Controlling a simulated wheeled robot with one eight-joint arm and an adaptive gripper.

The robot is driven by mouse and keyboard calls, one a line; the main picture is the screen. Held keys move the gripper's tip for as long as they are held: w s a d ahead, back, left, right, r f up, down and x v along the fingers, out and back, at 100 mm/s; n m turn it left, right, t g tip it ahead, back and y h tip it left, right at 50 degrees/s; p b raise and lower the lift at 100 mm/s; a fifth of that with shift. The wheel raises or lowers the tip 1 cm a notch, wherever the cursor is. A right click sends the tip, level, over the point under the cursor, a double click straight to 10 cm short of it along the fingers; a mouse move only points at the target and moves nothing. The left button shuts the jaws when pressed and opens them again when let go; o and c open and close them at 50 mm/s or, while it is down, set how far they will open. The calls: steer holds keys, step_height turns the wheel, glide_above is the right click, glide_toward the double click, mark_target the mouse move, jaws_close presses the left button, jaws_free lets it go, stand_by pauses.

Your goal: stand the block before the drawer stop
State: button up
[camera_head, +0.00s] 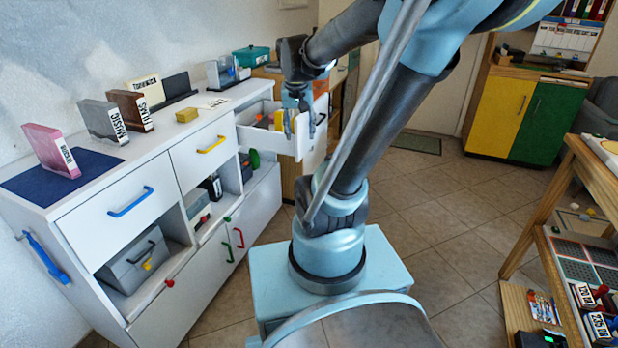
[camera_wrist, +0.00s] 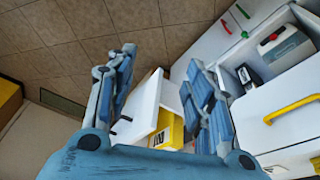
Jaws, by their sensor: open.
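A white drawer (camera_head: 268,139) is pulled out from the far end of the white cabinet. It also shows in the wrist view (camera_wrist: 140,112), between my fingers. A yellow item (camera_head: 279,120) stands inside the drawer; in the wrist view the yellow item (camera_wrist: 178,131) carries a dark-lettered label. My gripper (camera_head: 300,112) is at the drawer's front end, fingers pointing down; in the wrist view the gripper (camera_wrist: 162,62) is open with nothing between its tips. A small yellow block (camera_head: 187,115) lies on the cabinet top. I cannot make out which part is the drawer stop.
The cabinet top holds labelled upright blocks marked MUSIC (camera_head: 103,121) and FILMS (camera_head: 131,109), a pink one (camera_head: 51,149), a blue mat (camera_head: 40,186) and a teal box (camera_head: 251,56). Tiled floor (camera_head: 420,200) is free to the right. A wooden shelf (camera_head: 560,190) stands at the right.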

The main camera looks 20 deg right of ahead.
steer(key=s+f+n, duration=0.1)
steer(key=s+f, duration=0.3)
steer(key=s, duration=0.3)
steer(key=s+f+n+y, duration=0.1)
steer(key=s+f+n, duration=0.1)
steer(key=s+f, duration=0.2)
steer(key=s, duration=0.3)
steer(key=shift+a+f+g, duration=0.25)
steer(key=shift+f+g, duration=0.05)
steer(key=shift+f, duration=0.1)
steer(key=shift+s, duration=0.1)
steer(key=shift+w+f, duration=0.2)
steer(key=shift+w, duration=0.25)
